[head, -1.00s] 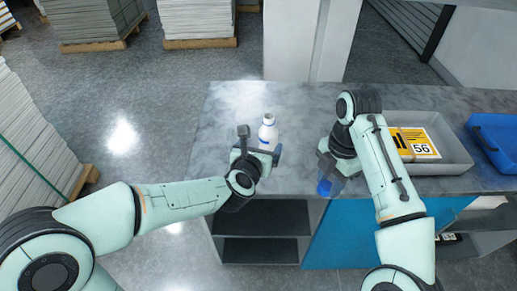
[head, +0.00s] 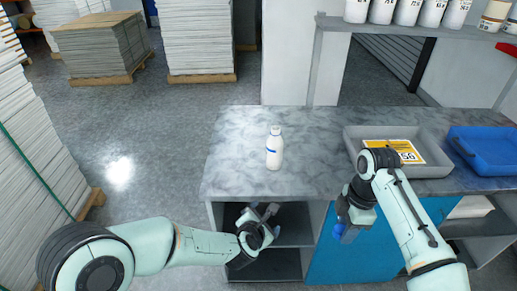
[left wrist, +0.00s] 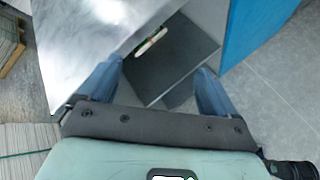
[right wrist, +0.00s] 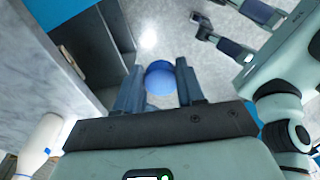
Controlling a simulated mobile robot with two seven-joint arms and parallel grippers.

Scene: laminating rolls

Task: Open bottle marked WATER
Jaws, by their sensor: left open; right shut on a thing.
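A white bottle (head: 274,150) with a blue band stands upright on the grey counter; its neck is bare and white, and no lettering is readable. It also shows at the lower left of the right wrist view (right wrist: 42,140). My right gripper (head: 343,232) is in front of the counter's edge, shut on a round blue cap (right wrist: 160,78), which is apart from the bottle. My left gripper (head: 268,212) is open and empty, in front of and below the counter's edge, clear of the bottle. Its two fingers show apart in the left wrist view (left wrist: 155,78).
The grey counter (head: 235,165) is clear around the bottle. A grey tray (head: 435,165) with a yellow label and a blue tray (head: 490,150) stand to the right. Several white containers line a raised shelf (head: 400,28). Open dark shelves (head: 295,225) lie below the counter.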

